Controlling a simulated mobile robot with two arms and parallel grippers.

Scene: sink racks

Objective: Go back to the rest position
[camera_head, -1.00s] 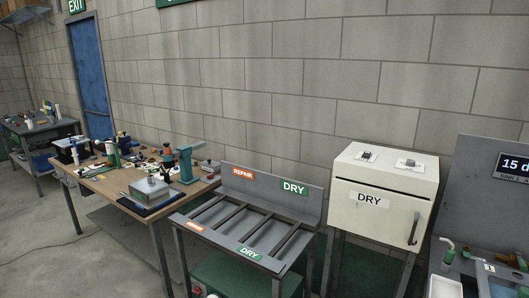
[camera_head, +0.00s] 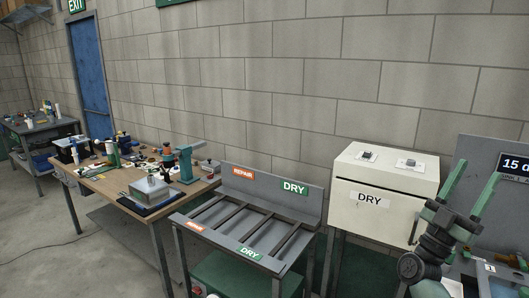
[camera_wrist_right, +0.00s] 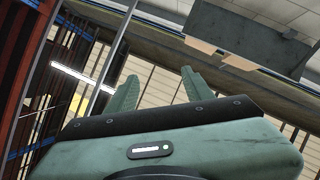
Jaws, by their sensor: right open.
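My right gripper (camera_head: 472,180) is raised at the right of the head view, its two green fingers pointing up and apart. It is open and empty, in front of the right edge of the white DRY cabinet (camera_head: 384,192) and the grey sink back panel. In the right wrist view the open fingers (camera_wrist_right: 158,92) point toward the ceiling area with nothing between them. My left gripper is in neither view.
A grey slotted rack (camera_head: 247,229) with REPAIR and DRY labels stands left of the cabinet. A cluttered workbench (camera_head: 95,180) is further left. The grey sink panel (camera_head: 470,150) is at the right, partly hidden by my gripper.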

